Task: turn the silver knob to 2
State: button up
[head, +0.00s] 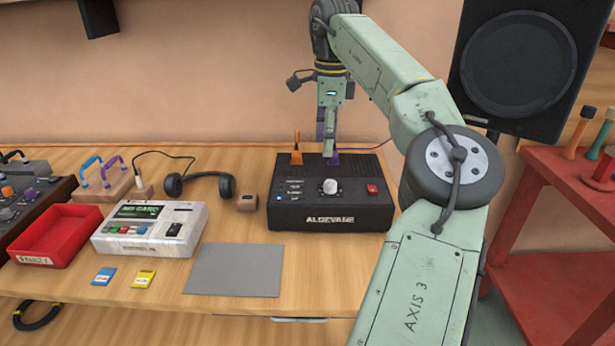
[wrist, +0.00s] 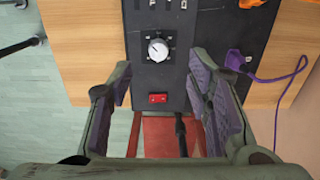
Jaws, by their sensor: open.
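The silver knob (head: 330,186) stands on the top of a black box (head: 333,218) marked ALDEVANE.
A red switch (head: 372,189) sits beside the knob. An orange plug (head: 296,151) and a purple plug (wrist: 235,62) with a cable are at the box's back. A grey mat (head: 236,270), headphones (head: 200,178) and a white device (head: 150,229) lie to the left.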

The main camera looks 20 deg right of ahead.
aim_at(330, 182)
jog(key=f, duration=0.7)
jog(key=d+f, duration=0.1)
jog(key=f, duration=0.2)
jog(key=shift+s+f+p, duration=0.25)
jog(key=shift+f+p, duration=0.05)
jog(key=shift+p, duration=0.1)
jog(key=shift+c, duration=0.3)
grip_shut()
